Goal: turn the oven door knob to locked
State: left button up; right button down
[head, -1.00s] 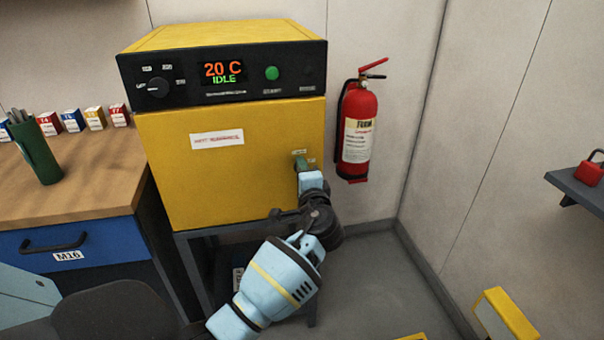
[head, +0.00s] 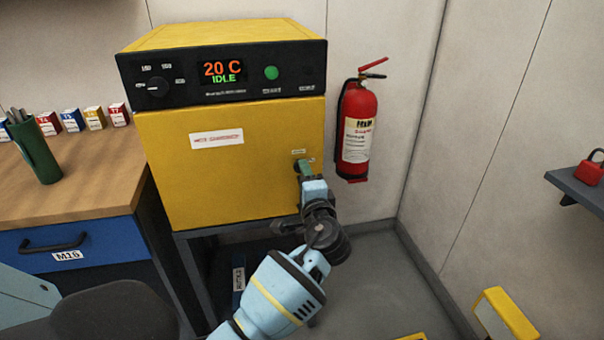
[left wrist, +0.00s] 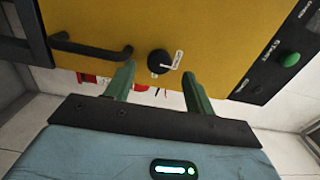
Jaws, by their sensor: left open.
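The yellow oven (head: 225,185) stands on a dark frame, its door facing me. In the left wrist view the black round door knob (left wrist: 159,62) is on the yellow door (left wrist: 215,45), with small white labels beside it. I cannot read its setting. My left gripper (left wrist: 158,72) is open, its two green fingers on either side of the knob's position in that view; no contact is visible. In the head view my left gripper (head: 305,168) is at the door's lower right and largely hides the knob. My right gripper is not in view.
A black bar handle (left wrist: 92,48) is beside the knob in the left wrist view. The control panel (head: 195,75) reads 20 C, IDLE. A red extinguisher (head: 358,130) hangs right of the oven. A workbench (head: 85,185) is on the left. Floor at right is partly clear.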

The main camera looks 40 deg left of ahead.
pick_arm(q)
jog(key=v, duration=0.4)
jog(key=shift+s+d, duration=0.15)
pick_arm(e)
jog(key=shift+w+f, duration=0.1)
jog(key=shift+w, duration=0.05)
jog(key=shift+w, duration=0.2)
